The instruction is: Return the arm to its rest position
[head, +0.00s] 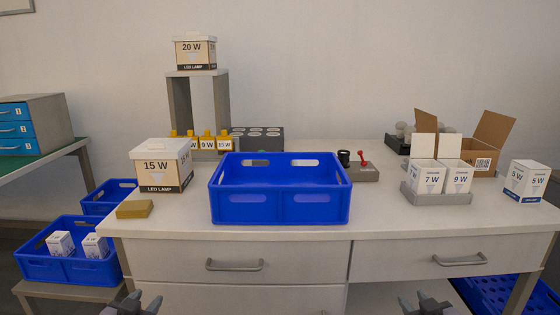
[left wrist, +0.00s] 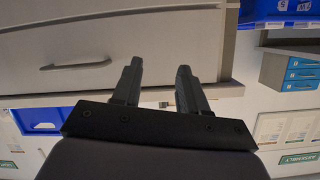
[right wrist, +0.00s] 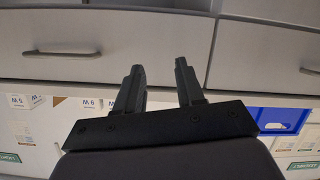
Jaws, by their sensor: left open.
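My left gripper (head: 138,303) is at the bottom edge of the head view, in front of the workbench (head: 400,215) and below its top. In the left wrist view its two fingers (left wrist: 158,85) stand apart with nothing between them. My right gripper (head: 424,303) is also at the bottom edge of the head view, in front of the drawers. In the right wrist view its fingers (right wrist: 160,85) stand apart and are empty. Neither gripper touches any object that I can see.
A blue crate (head: 281,208) stands mid-bench. A 15 W box (head: 158,172) and a yellow block (head: 134,209) are left of it. A grey tray (head: 436,197) with 7 W and 9 W boxes is at right. Drawer handles (head: 234,266) jut from the bench front. Another blue crate (head: 70,268) sits low left.

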